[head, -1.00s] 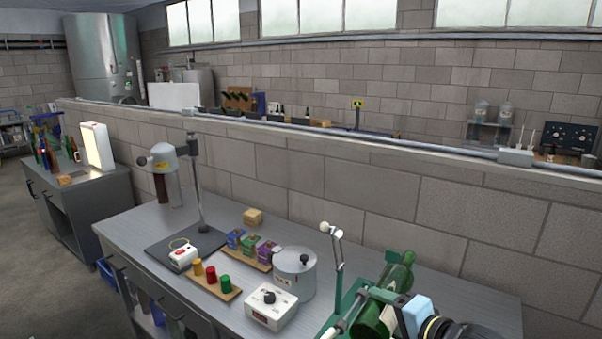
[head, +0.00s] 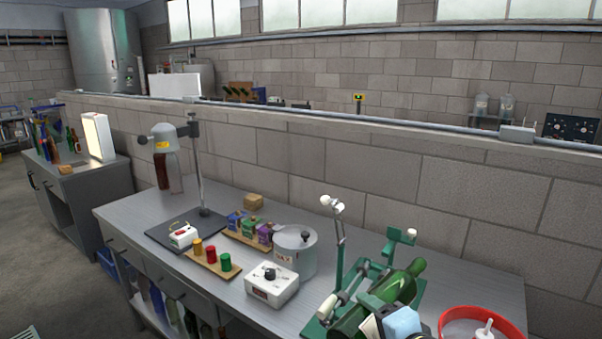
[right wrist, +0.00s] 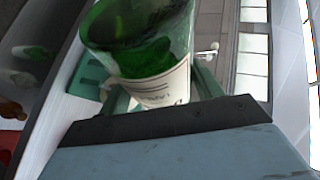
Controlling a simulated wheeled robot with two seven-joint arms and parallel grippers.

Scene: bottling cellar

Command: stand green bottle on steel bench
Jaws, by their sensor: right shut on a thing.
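The green bottle (head: 405,288) lies tilted at the lower right of the head view, its neck pointing up and right. It overlaps a green hand-cranked machine (head: 340,262); I cannot tell whether it touches it. My right gripper (head: 386,322) is shut on the bottle near its lower body. In the right wrist view the bottle (right wrist: 135,35) stands out beyond the gripper (right wrist: 165,115), with a white label (right wrist: 165,88) on it. The steel bench (head: 125,212) runs along the wall under the machine. My left gripper is out of view.
A red basin (head: 450,317) with a white bottle in it is right of the machine. A white box with a knob (head: 271,284), a steel pot (head: 296,252), coloured stoppers on a board (head: 210,257) and a lamp stand (head: 203,190) occupy the bench. Its left front is clear.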

